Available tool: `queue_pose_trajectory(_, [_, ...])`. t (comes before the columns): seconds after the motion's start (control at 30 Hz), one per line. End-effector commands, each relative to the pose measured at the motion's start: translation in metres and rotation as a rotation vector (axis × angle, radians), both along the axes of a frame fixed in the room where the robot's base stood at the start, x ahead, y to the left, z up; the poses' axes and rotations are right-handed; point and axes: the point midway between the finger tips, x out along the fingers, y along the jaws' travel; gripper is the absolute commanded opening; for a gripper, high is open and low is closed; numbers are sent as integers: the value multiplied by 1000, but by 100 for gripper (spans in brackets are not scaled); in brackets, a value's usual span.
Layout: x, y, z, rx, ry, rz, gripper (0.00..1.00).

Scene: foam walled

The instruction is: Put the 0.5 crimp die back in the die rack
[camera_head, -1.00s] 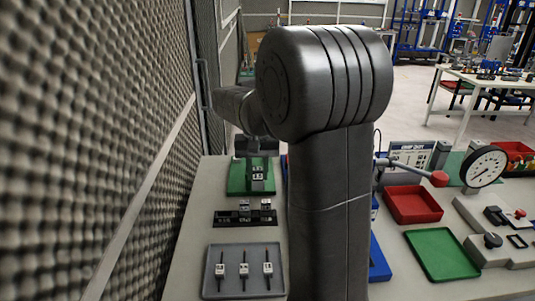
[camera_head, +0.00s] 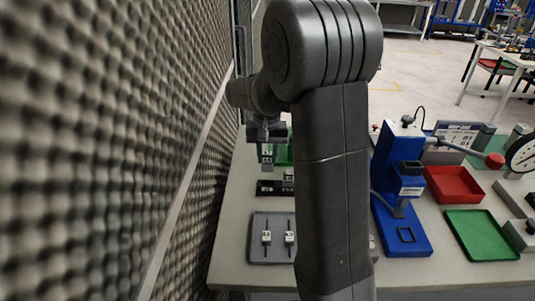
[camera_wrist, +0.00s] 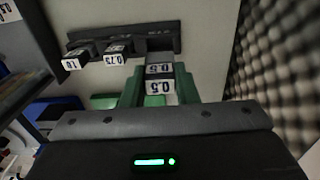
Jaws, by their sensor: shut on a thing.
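The 0.5 crimp die (camera_wrist: 160,86), a small dark block with white labels, is held in my gripper in the wrist view. My gripper (camera_head: 266,138) hangs over the back of the bench in the head view, with the die (camera_head: 267,153) below it. The dark die rack (camera_wrist: 152,38) lies beyond the held die, apart from it as far as I can tell. Dies labelled 0.75 (camera_wrist: 116,54) and 1.0 (camera_wrist: 80,60) sit in it to the left. In the head view the rack (camera_head: 268,188) is partly hidden by my arm.
A grey tray (camera_head: 262,256) with small tools lies in front of the rack. A green stand (camera_head: 284,152) is behind it. A blue press (camera_head: 408,238), a red tray (camera_head: 452,184) and a green tray (camera_head: 480,234) are right of my arm. The foam wall (camera_head: 130,130) runs close on the left.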

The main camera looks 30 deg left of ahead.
Motion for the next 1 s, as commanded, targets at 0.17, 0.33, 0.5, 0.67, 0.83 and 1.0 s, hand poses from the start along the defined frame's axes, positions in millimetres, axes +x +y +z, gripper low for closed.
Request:
queue_pose_trajectory(0.17, [0,0,2,0,0,0,4])
queue_pose_trajectory(0.33, [0,0,-10,0,1,0,4])
queue_pose_trajectory(0.5, [0,0,-25,0,1,0,4])
queue_pose_trajectory(0.67, [0,0,-38,0,0,0,4])
queue_pose_trajectory(0.83, [0,0,-44,0,1,0,4])
queue_pose_trajectory(1.0, [0,0,-44,0,0,0,4])
